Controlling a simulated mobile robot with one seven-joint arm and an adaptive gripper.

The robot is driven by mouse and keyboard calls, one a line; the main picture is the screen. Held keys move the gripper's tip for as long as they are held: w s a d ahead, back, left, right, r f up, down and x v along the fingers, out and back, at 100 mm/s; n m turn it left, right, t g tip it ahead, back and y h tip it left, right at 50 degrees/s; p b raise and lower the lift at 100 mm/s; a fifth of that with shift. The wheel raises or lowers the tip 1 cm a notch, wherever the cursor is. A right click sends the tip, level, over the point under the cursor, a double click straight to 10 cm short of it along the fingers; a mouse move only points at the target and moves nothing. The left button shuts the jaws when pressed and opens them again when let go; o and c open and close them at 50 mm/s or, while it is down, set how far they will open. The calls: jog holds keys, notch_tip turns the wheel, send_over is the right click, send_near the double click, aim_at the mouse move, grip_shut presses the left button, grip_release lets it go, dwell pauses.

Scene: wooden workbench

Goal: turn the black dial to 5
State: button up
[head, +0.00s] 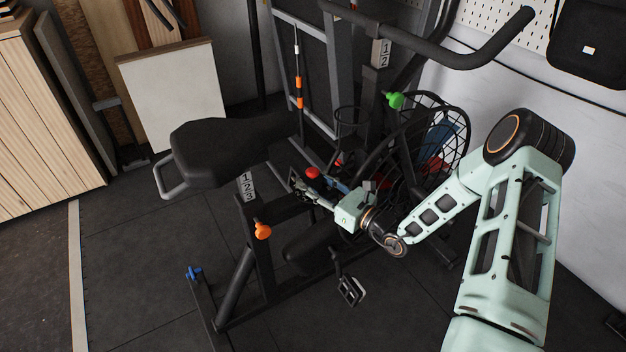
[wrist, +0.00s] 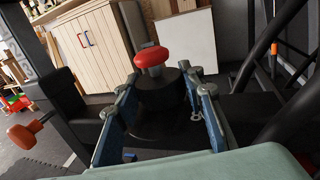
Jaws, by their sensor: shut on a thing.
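My gripper (wrist: 164,88) reaches in from the right over the exercise bike's frame; in the head view it (head: 308,190) is just beside the red knob (head: 313,172). In the wrist view its two blue-padded fingers stand on either side of a round black part, which I take for the black dial (wrist: 160,95), and are shut on it. The red knob (wrist: 151,57) rises on a short metal stem just beyond it. The dial cannot be made out in the head view. No numbers or pointer on it can be read.
The bike has a black seat (head: 225,148), a handlebar (head: 450,50), a caged fan wheel (head: 440,140), and an orange knob (head: 263,231) and a green knob (head: 395,100). Bike tubes crowd the gripper. A wooden cabinet (head: 45,120) stands left; floor between is open.

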jog(key=o, duration=1.2)
jog(key=shift+c, duration=0.2)
jog(key=v, duration=1.2)
